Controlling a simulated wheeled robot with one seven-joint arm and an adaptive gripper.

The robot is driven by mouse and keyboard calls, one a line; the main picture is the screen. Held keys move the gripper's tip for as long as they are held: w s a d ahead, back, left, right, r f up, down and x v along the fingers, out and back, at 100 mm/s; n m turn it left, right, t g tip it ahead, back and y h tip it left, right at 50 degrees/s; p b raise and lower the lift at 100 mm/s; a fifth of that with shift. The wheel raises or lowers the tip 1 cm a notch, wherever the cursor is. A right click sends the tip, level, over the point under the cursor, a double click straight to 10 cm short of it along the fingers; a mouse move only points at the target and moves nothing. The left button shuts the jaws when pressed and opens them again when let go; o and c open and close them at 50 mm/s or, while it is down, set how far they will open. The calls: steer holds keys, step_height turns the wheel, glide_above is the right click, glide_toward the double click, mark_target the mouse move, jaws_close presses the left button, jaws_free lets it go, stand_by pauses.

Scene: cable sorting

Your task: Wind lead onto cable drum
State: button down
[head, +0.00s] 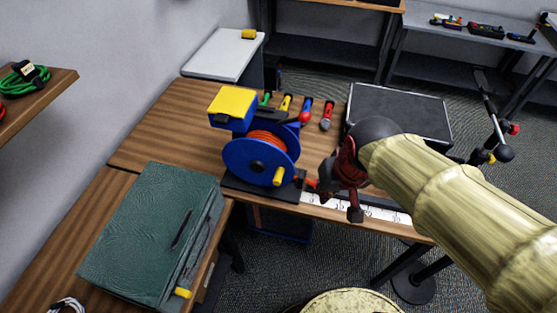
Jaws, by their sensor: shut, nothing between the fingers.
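A blue cable drum (255,162) with orange-red lead (268,139) wound on its core stands on a dark base (262,190) near the table's front edge. A yellow crank knob (278,176) sticks out at the lower right of its near flange. My gripper (336,197) is dark red and black, just right of the drum and apart from the knob. It is shut and empty. A small red piece (303,183) shows between the drum and my gripper; I cannot tell whether it is the lead's end. My gripper and arm hide part of the table behind them.
A yellow-topped blue box (232,103) sits behind the drum. Several coloured hand tools (326,115) lie at the table's back. A dark case (401,112) lies right of them. A white marked strip (325,202) runs along the front edge. A green case (150,235) stands at the left.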

step_height(320, 180, up, 5)
steer(key=w+a+g+p, duration=0.1)
steer(key=w+g+p, duration=0.15)
steer(key=p, duration=0.65)
steer(key=m+p, duration=0.4)
steer(key=p, duration=1.5)
glide_above(278, 181)
steer(key=f, duration=0.2)
steer(key=shift+g, duration=0.35)
steer(key=f, duration=0.4)
steer(key=f+p, duration=0.1)
steer(key=f, duration=0.7)
steer(key=shift+w+a+f+p, duration=0.25)
steer(key=shift+f+p, duration=0.1)
steer(key=shift+p, duration=0.05)
steer(key=f+b, duration=0.2)
steer(key=shift+d+b, duration=0.25)
steer(key=shift+b, duration=0.1)
steer(key=shift+s+d, duration=0.1)
steer(key=shift+s, duration=0.2)
